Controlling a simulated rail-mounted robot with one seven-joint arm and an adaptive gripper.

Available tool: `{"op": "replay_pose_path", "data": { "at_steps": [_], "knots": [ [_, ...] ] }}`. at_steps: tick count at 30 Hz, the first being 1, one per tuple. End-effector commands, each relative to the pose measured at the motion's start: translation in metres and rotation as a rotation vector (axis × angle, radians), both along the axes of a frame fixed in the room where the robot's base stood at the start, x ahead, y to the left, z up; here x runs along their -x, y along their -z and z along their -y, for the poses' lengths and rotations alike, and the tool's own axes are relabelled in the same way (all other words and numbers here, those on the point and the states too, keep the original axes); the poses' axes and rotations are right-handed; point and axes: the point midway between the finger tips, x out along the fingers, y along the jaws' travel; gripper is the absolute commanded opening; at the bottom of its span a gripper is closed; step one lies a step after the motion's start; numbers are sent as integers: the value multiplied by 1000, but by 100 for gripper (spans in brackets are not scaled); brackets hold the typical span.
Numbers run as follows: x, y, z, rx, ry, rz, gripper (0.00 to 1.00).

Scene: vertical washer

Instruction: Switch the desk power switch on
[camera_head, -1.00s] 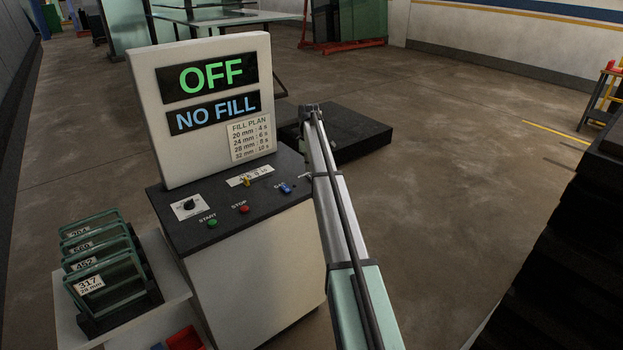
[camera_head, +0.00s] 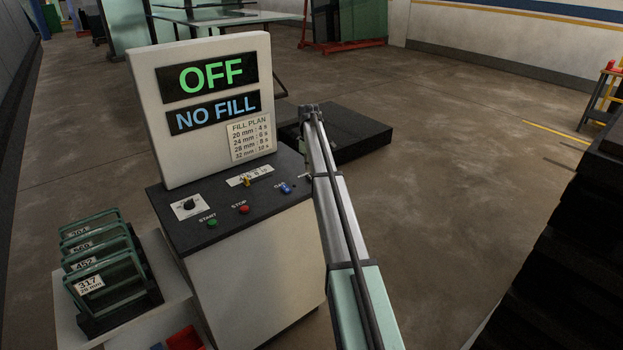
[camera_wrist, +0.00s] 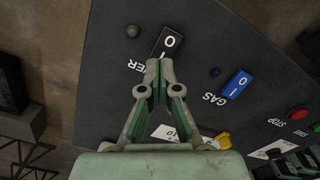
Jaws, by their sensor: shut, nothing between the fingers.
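The power switch (camera_wrist: 168,42) is a black rocker with a white O on its upper part, in the wrist view. Its label is partly covered, with "WER" showing. My gripper (camera_wrist: 160,80) is shut and empty, its fingertips overlapping the lower end of the rocker. I cannot tell whether they touch it. In the head view my arm hides the power switch, and I cannot make out my gripper. The display (camera_head: 211,76) on the desk (camera_head: 240,215) reads OFF in green, with NO FILL below.
A blue GAS rocker (camera_wrist: 236,83) sits right of the power switch, with a yellow control (camera_wrist: 223,140) and red STOP button (camera_wrist: 298,113) nearby. The green START button (camera_head: 212,223) and a black knob (camera_head: 189,204) are on the left of the panel. Numbered glass panes (camera_head: 98,262) stand left of the desk.

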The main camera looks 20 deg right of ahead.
Motion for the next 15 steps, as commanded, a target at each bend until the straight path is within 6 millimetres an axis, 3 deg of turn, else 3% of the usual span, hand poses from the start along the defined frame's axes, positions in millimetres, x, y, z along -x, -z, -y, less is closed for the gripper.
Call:
{"op": "replay_pose_path", "data": {
  "at_steps": [15],
  "knots": [
    [0,7,0,0,0,0,0]
  ]
}}
